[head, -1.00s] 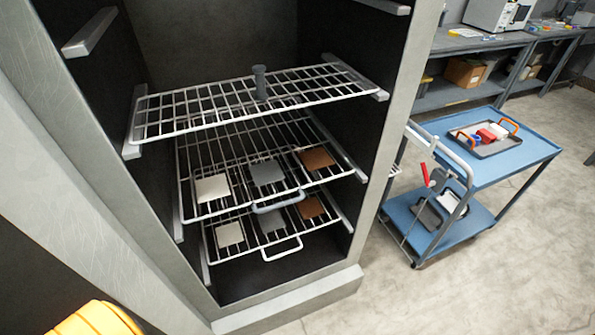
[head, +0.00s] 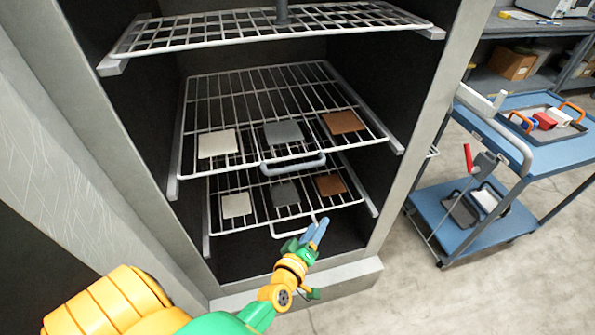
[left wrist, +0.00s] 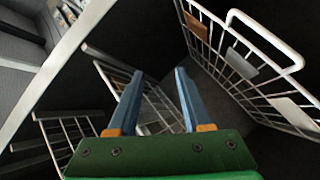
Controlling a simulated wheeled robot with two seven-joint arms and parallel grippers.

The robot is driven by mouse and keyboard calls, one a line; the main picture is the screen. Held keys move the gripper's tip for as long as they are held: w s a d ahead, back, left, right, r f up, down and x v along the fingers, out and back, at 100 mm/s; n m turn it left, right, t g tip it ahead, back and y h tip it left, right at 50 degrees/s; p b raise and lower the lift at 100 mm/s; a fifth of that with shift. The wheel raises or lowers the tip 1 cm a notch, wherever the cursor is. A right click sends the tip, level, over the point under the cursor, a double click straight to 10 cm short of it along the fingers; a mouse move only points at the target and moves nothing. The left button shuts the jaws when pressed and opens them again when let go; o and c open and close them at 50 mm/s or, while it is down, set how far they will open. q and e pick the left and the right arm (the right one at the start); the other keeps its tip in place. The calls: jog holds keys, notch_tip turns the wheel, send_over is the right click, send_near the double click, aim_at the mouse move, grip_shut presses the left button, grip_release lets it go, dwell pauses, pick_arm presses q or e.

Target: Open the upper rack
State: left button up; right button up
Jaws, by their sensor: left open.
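The upper rack (head: 232,105) is a white wire shelf in the open cabinet, with a grey-blue handle (head: 293,165) at its front edge. It carries a white, a grey and a brown plate. A lower rack (head: 262,215) with similar plates and a white handle sits below it. My left gripper (head: 317,231) is open and empty, in front of the cabinet and below the upper handle, overlapping the lower handle in the head view. In the left wrist view the open fingers (left wrist: 159,72) have nothing between them; a rack with a handle (left wrist: 265,30) shows at the right.
A wire shelf (head: 225,30) with a dark peg spans the cabinet above the racks. The cabinet's right side wall (head: 425,120) stands close to the racks. A blue cart (head: 545,150) with a tray stands at the right. Bare floor lies between.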

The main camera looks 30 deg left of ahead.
pick_arm(q)
jog(key=w+a+r+n+t+y+b, duration=0.2)
jog(key=a+r+n+y, duration=0.15)
jog(key=r+n, duration=0.2)
jog(key=n+y, duration=0.3)
jog(key=n, duration=0.2)
send_near(297, 157)
jog(key=w, duration=0.2)
jog(key=shift+w+a+r+t+y, duration=0.2)
jog(key=shift+w+a+r, duration=0.1)
jog(key=shift+w+a, duration=0.25)
jog(key=shift+w+a+r+t+y, duration=0.15)
jog(key=shift+w+a+r, duration=0.15)
jog(key=shift+w+a, duration=0.3)
jog(key=x, duration=0.4)
jog(key=shift+w+f, duration=0.25)
jog(key=shift+w, duration=0.1)
jog(key=shift+s, duration=0.1)
jog(key=c, duration=0.3)
grip_shut()
pick_arm(e)
notch_tip(297, 157, down, 3)
jog(key=shift+w+f, duration=0.1)
jog(key=shift+f, duration=0.1)
